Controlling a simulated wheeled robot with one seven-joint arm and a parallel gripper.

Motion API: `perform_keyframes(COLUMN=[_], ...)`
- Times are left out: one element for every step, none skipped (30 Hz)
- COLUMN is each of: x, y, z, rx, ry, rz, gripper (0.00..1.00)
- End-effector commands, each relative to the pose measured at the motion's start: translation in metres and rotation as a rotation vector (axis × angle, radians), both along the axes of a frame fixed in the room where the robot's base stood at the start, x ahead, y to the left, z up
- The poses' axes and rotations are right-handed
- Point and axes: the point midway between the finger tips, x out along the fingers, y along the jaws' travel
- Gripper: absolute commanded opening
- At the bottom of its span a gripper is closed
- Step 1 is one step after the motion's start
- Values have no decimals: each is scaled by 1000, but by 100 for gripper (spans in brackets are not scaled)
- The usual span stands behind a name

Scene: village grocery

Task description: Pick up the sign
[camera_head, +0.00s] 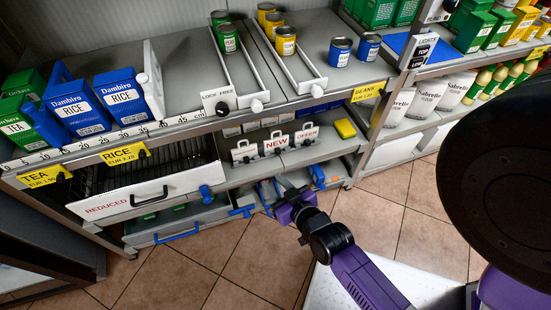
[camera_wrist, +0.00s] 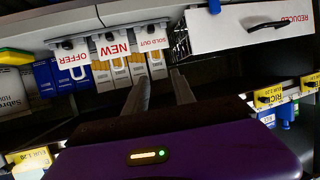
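Three small white signs with handle loops stand in a row on the lower shelf: a sold-out sign (camera_head: 244,151), a NEW sign (camera_head: 276,144) and an offer sign (camera_head: 306,136). In the wrist view they appear upside down: OFFER (camera_wrist: 74,57), NEW (camera_wrist: 112,45) and SOLD OUT (camera_wrist: 150,38). The frames do not show which one the task means. My gripper (camera_head: 278,188) is in front of and below the row. In the wrist view my gripper (camera_wrist: 162,76) has two fingers apart, with nothing between them, pointing towards the NEW and SOLD OUT signs.
A white REDUCED drawer front (camera_head: 150,190) with a black handle is left of the signs. A yellow item (camera_head: 345,128) lies right of them. Cans, rice packs (camera_head: 122,96) and price tags fill the upper shelf. Open tiled floor (camera_head: 400,205) lies to the right.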

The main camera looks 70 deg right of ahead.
Motion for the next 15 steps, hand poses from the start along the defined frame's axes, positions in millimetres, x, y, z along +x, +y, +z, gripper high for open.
perform_keyframes(x=[5,7,9,10,11,11,11,11,11,10,10,9,9,9,10], y=[-26,-39,-55,-67,-79,-93,-102,-111,-121,-127,-133,-138,-142,-145,-148], z=[-38,-49,-64,-74,-82,-93,-99,-105,-111,-115,-118,-121,-122,-124,-125], rx=[0,2,4,6,7,10,12,12,14,17,17,18,19,19,18], ry=[0,1,6,9,10,13,15,17,19,21,20,22,22,23,23], rz=[-47,-69,-96,-115,-133,-154,-168,-180,-195,-203,-211,-219,-223,-227,-229], gripper=[31,31,31,31,31,31,31,31,31,31,31,31,31,31,31])
